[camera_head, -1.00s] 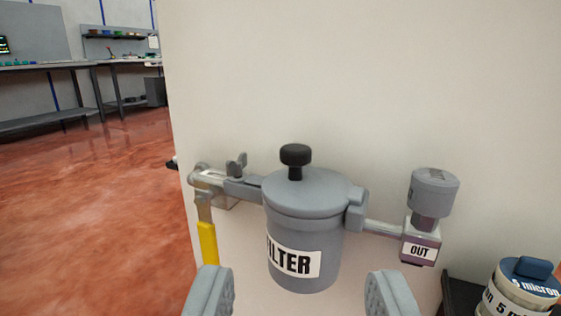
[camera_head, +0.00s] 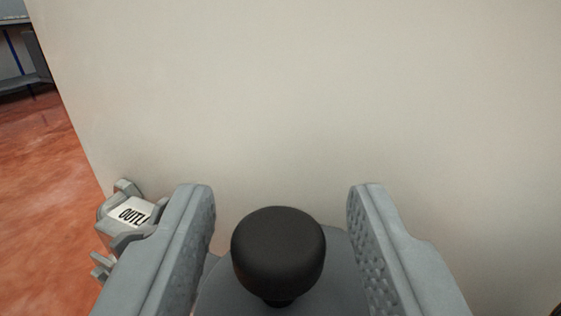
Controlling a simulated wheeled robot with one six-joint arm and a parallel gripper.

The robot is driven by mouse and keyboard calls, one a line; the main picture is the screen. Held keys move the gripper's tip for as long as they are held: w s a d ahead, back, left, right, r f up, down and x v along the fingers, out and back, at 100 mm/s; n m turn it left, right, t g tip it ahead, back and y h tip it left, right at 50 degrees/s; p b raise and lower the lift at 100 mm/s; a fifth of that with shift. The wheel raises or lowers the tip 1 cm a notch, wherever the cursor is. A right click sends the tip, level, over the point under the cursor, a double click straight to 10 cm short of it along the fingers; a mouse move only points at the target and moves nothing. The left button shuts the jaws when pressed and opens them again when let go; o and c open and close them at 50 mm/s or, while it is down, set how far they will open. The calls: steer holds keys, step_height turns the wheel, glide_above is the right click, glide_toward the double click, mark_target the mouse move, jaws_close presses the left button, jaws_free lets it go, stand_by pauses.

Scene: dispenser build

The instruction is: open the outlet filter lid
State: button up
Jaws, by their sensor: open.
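The outlet filter lid (camera_head: 338,262) is a grey disc at the bottom of the view, with a black round knob (camera_head: 278,248) standing on top of it. My gripper (camera_head: 281,210) is open, with one grey finger on each side of the knob. There is a visible gap between the knob and each finger. The filter body below the lid is hidden. The lid's lower part is cut off by the frame edge.
A grey fitting with a label reading "OUTL" (camera_head: 130,212) is left of my left finger, partly covered by it. A pale wall panel (camera_head: 300,90) fills the background. Red floor (camera_head: 45,190) and part of a workbench (camera_head: 22,60) show at the left.

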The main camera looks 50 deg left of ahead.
steer(key=shift+w+a, duration=0.25)
steer(key=shift+a, duration=0.15)
jaws_close()
